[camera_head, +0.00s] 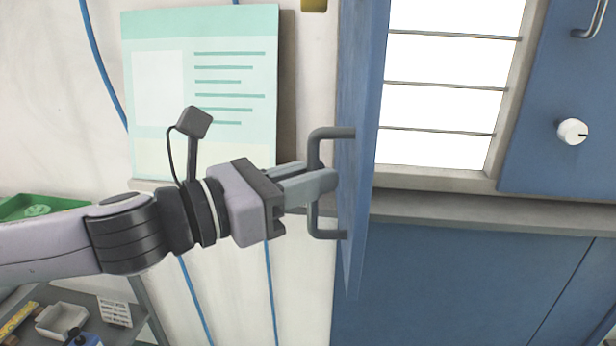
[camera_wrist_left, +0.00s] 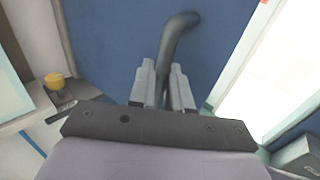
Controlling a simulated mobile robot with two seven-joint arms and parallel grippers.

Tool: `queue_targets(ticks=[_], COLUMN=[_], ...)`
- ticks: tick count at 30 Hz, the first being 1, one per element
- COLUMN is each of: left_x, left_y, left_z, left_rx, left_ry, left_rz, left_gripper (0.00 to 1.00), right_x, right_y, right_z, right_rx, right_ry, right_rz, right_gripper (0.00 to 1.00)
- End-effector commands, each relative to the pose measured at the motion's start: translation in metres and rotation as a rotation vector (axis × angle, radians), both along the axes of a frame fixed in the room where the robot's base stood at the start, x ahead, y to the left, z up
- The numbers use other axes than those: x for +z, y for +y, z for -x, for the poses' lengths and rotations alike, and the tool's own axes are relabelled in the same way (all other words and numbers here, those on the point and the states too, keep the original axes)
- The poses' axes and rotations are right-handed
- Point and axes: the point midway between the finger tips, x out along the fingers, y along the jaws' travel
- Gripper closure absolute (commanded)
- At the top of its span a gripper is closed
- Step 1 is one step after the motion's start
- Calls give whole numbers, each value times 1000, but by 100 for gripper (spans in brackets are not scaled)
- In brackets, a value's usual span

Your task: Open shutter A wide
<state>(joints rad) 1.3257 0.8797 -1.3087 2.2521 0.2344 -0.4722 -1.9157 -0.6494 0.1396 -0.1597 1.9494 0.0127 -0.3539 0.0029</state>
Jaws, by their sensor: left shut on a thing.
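A blue shutter (camera_head: 360,110) stands swung out from the bright barred window (camera_head: 448,85), seen nearly edge-on in the head view. Its grey bar handle (camera_head: 328,234) is on the face turned to the left. My left gripper (camera_head: 325,182) comes from the left and is shut on the handle's upright part. In the left wrist view the fingers (camera_wrist_left: 163,88) close around the handle (camera_wrist_left: 180,32) against the blue panel (camera_wrist_left: 110,40). My right gripper is not in view. Which letter the shutter bears cannot be read.
A second blue panel (camera_head: 560,110) with a handle and a white knob (camera_head: 572,132) is right of the window. A sill (camera_head: 480,212) runs below. A pale green poster (camera_head: 200,90) hangs on the left wall. A shelf with a green tray (camera_head: 40,206) is at lower left.

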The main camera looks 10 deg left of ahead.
Motion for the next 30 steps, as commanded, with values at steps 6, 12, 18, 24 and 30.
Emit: queue_targets(ticks=[6, 12, 18, 24, 30], left_x=[6, 6, 6, 3, 2], left_y=[5, 4, 4, 3, 2], left_z=[-6, -6, -6, -5, -4], left_rx=[22, 22, 22, 16, 11], left_ry=[-13, -13, -13, -7, -3], left_rz=[1, 1, 1, 1, 1], left_gripper=[100, 100, 66, 66, 66], right_x=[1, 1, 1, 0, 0], right_y=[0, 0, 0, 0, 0], right_z=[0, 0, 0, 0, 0], right_rx=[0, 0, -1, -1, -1], right_ry=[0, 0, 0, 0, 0], right_rz=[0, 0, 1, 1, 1], right_gripper=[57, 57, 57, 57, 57])
